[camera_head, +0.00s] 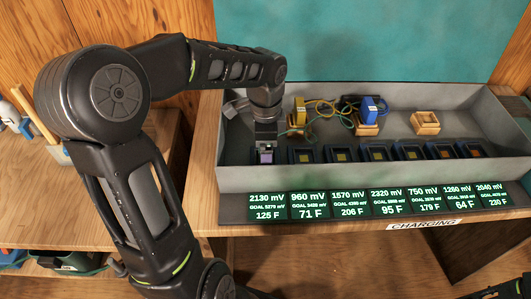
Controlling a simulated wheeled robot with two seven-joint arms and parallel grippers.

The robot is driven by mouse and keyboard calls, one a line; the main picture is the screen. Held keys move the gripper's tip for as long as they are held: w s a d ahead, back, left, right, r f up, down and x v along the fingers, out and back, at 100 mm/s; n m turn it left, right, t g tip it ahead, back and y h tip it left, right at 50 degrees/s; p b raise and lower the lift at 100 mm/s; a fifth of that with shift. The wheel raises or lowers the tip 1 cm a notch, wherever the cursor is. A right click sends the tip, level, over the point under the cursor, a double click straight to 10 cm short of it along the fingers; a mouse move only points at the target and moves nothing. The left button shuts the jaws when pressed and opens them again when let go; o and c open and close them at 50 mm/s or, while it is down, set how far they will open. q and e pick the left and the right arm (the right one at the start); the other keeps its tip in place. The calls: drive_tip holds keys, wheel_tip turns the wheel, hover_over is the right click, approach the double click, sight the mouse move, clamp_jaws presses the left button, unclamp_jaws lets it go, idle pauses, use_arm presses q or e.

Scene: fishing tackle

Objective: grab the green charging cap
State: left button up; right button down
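I cannot make out a clearly green cap. A yellow cap (299,110) stands behind the row of sockets, by a wooden holder and a green-yellow cord. A blue cap (372,107) stands farther right, on or above another wooden holder (366,128). My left gripper (265,146) points down at the left end of the tray, over the leftmost socket (265,157). It is left of the yellow cap. Its fingers are small and dark, so I cannot tell whether they hold anything. My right gripper is not in view; a dark arm part shows at the bottom right corner.
A grey tray (350,177) on a wooden bench holds a row of several dark sockets. An empty-looking wooden holder (425,122) stands at right. Loose cords lie behind the sockets. Green readout panels (328,204) line the front, above a CHARGING label (420,224).

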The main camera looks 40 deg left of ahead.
use_arm(q)
drive_tip(key=shift+c, duration=0.4)
drive_tip(key=c, duration=1.6)
drive_tip(key=shift+r, duration=0.15)
wheel_tip(320, 180, up, 10)
drive_tip(key=shift+f, duration=0.1)
